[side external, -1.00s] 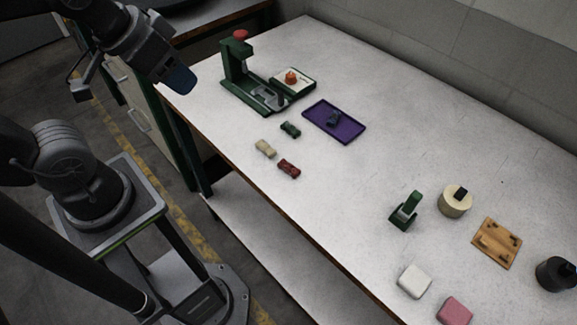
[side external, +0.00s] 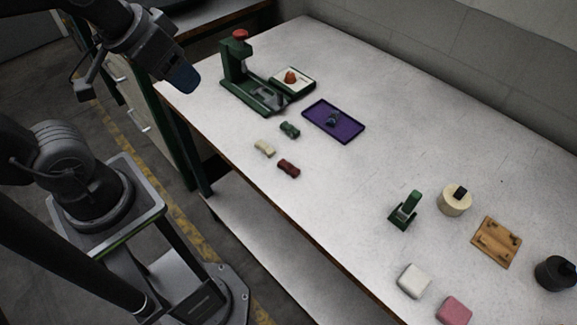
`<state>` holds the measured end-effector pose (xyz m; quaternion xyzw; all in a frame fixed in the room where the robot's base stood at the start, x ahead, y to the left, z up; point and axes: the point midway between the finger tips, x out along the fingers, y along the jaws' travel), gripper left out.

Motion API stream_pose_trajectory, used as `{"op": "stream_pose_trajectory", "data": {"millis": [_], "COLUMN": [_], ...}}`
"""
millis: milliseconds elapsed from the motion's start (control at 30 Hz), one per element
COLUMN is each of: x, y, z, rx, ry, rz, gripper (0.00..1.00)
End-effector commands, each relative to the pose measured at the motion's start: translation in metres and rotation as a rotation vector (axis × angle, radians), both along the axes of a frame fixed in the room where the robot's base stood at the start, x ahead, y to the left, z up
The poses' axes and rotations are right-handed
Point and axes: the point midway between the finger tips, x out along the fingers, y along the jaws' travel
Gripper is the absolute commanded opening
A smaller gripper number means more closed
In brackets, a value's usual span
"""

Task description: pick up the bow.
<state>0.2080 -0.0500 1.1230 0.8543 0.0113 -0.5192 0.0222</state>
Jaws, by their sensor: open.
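Three small bow-shaped pieces lie apart on the white table: a dark green bow (side external: 289,130), a cream bow (side external: 264,148) and a dark red bow (side external: 288,168). A small dark blue-grey piece (side external: 333,119) lies on the purple tray (side external: 350,133); I cannot tell its exact shape. My gripper (side external: 182,78) is at the upper left, above the table's left edge, well away from the bows. It is open, and I see nothing held in it, though its fingertips show only as a dark blue end.
A green press (side external: 236,62) with a red knob stands at the back left, beside a white-topped tray (side external: 305,76) holding an orange piece. A green stamp-like tool (side external: 405,211), a round cream box (side external: 454,201) and a wooden board (side external: 497,242) stand right. The table's middle is clear.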

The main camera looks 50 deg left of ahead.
Motion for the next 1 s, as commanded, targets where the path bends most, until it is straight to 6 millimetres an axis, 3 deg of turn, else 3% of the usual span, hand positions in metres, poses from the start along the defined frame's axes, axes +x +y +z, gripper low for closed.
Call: {"op": "stream_pose_trajectory", "data": {"millis": [267,600,800,1000], "x": [0.051,0.117,0.135,0.139], "y": [-0.025,-0.077,-0.100,-0.106], "z": [-0.014,-0.073,-0.108,-0.126], "rx": [-0.215,-0.369,-0.380,-0.380], "ry": [0.168,0.348,0.373,0.374], "rz": [0.441,1.180,1.484,1.584], "gripper": [0.58,0.58,0.58,0.58]}}
